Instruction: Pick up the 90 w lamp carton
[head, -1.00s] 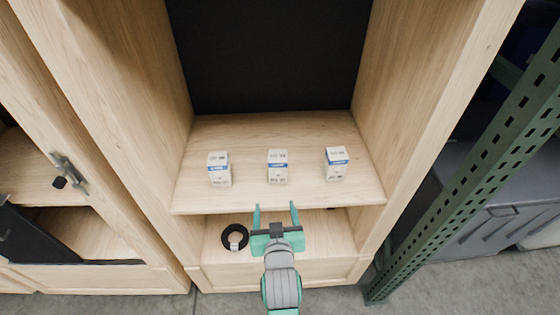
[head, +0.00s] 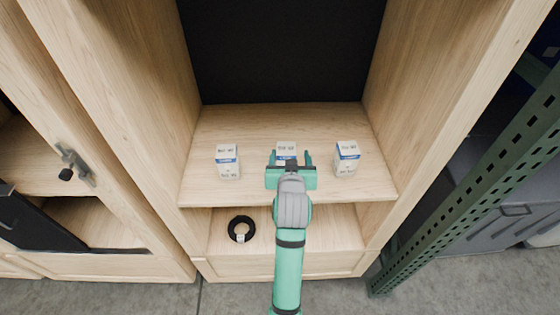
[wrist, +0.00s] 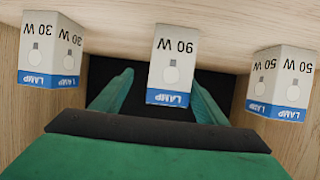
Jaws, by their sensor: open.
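The 90 W lamp carton (wrist: 172,60) is white with a blue LAMP band, and is the middle of three cartons in the wrist view. In the head view the middle carton (head: 286,147) stands on the upper shelf board, its lower part mostly hidden by my gripper. My gripper (head: 290,156) is open and empty, its two fingers pointing toward this carton. In the wrist view the fingers show on either side of it, with the right one partly behind the carton's edge. I cannot tell whether the carton is between the fingertips.
A 30 W carton (wrist: 52,50) and a 50 W carton (wrist: 282,82) flank it, with gaps between. A black ring with a tag (head: 241,229) lies on the lower shelf. Wooden side walls bound the bay; a green slotted post (head: 470,190) stands at right.

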